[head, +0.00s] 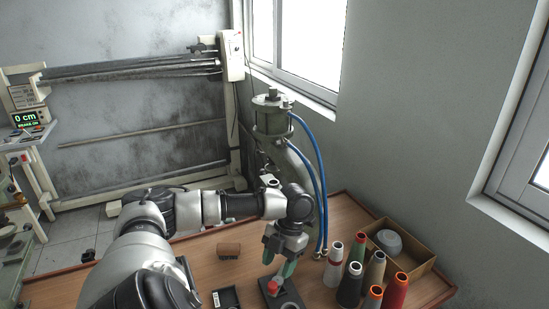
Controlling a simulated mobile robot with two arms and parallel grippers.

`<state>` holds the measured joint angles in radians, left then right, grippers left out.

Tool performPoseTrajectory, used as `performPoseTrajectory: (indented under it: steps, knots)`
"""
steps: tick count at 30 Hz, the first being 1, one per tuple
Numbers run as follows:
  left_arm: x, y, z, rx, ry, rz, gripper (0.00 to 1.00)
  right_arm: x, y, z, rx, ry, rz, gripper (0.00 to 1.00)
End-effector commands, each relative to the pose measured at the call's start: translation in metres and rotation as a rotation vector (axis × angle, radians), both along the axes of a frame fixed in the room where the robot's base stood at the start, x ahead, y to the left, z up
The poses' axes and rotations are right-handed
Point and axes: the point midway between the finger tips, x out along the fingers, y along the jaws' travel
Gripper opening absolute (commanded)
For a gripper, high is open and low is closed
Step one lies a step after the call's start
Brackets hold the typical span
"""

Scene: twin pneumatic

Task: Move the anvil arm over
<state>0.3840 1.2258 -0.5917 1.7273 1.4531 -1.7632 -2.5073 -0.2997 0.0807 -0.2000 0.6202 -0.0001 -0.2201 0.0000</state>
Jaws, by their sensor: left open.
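The pneumatic press (272,118) stands at the back of the wooden table, grey-green with a cylinder on top and blue hoses down its right side. My left arm hides much of its lower part. A black base plate (291,294) lies in front, with a small red piece (273,286) at its left. I cannot tell for sure which part is the anvil arm. My left gripper (279,269) points down just above the red piece, open. Whether its fingers touch the piece is unclear. My right gripper is out of view.
Several thread cones (350,284) stand close to the right of the base plate. Behind them is a cardboard box (412,262) with a grey round item.

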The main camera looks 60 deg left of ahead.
Motion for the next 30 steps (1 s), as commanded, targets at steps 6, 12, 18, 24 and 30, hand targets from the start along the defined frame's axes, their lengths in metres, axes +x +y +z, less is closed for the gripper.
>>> performPoseTrajectory:
  steps: [6, 12, 18, 24, 30]
  knots:
    - [0.015, 0.004, 0.035, -0.001, -0.004, 0.000, 0.52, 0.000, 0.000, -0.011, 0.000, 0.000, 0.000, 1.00]
    - [0.020, 0.006, 0.049, 0.000, 0.000, -0.001, 0.52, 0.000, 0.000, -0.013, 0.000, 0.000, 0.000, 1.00]
    - [0.020, 0.006, 0.050, 0.000, 0.001, 0.000, 0.52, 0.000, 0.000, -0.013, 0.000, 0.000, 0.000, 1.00]
    - [0.020, 0.006, 0.050, 0.000, 0.001, 0.000, 0.52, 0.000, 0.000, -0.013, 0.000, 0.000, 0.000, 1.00]
    - [0.020, 0.006, 0.050, -0.001, 0.001, -0.001, 0.52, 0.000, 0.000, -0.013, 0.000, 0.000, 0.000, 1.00]
